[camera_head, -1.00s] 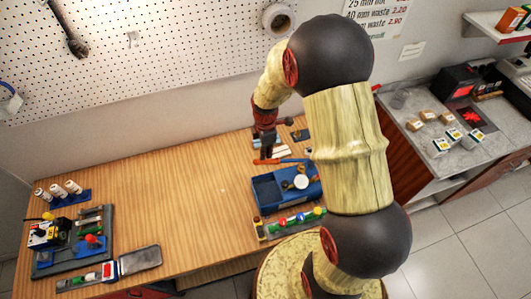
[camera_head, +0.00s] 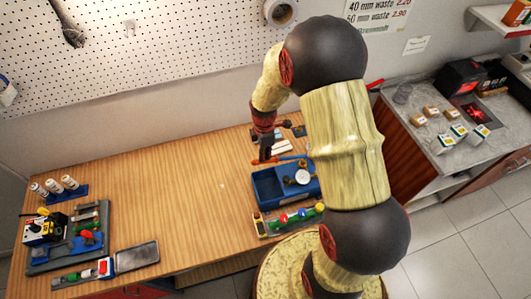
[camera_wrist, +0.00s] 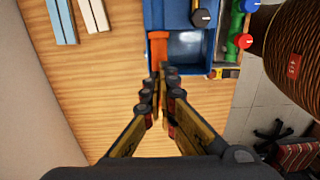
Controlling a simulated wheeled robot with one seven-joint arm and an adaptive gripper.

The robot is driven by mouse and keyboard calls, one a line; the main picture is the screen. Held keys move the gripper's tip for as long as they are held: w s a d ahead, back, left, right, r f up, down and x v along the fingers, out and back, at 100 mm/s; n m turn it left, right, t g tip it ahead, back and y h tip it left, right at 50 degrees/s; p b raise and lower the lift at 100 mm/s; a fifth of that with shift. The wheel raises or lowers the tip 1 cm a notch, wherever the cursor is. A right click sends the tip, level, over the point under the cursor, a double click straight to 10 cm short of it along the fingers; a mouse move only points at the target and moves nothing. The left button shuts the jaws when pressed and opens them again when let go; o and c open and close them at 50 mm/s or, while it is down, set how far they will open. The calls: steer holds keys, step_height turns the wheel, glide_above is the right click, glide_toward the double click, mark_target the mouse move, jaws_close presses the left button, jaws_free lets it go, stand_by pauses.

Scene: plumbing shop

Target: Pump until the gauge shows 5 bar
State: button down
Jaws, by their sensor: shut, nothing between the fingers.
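The blue test pump (camera_head: 268,189) stands on the wooden bench, with an open blue tank. It also shows at the top of the wrist view (camera_wrist: 155,22). Its round white-faced gauge (camera_head: 302,176) is too small to read. The orange pump handle (camera_head: 291,158) lies along the pump's back edge in the head view; it points toward my fingers in the wrist view (camera_wrist: 160,50). My gripper (camera_head: 265,157) is shut and empty, with its fingertips (camera_wrist: 162,75) close to the handle's end. I cannot tell whether they touch it.
A rack of coloured valves (camera_head: 290,219) sits in front of the pump. Pale strips (camera_wrist: 92,14) lie behind it. Another fixture (camera_head: 62,240) with small parts stands at the bench's left end. The middle of the bench is clear. A grey counter (camera_head: 440,130) is at right.

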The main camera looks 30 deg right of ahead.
step_height(320, 180, down, 8)
steer(key=a+r+b, duration=0.1)
steer(key=b, duration=0.4)
steer(key=r+p, duration=0.2)
steer(key=r, duration=0.2)
steer(key=d+r+p, duration=0.1)
steer(key=r+p, duration=0.2)
steer(key=r, duration=0.1)
steer(key=r+p, duration=0.2)
steer(key=r, duration=0.2)
steer(key=shift+d+p, duration=0.35)
step_height(320, 180, down, 13)
steer(key=a+b, duration=0.2)
steer(key=b, duration=0.7)
steer(key=r+p, duration=0.2)
steer(key=r, duration=0.2)
steer(key=d+r+p, duration=0.1)
steer(key=r+p, duration=0.2)
steer(key=r, duration=0.1)
steer(key=d+r+p, duration=0.1)
steer(key=r+p, duration=0.2)
steer(key=r, duration=0.2)
steer(key=shift+s, duration=0.1)
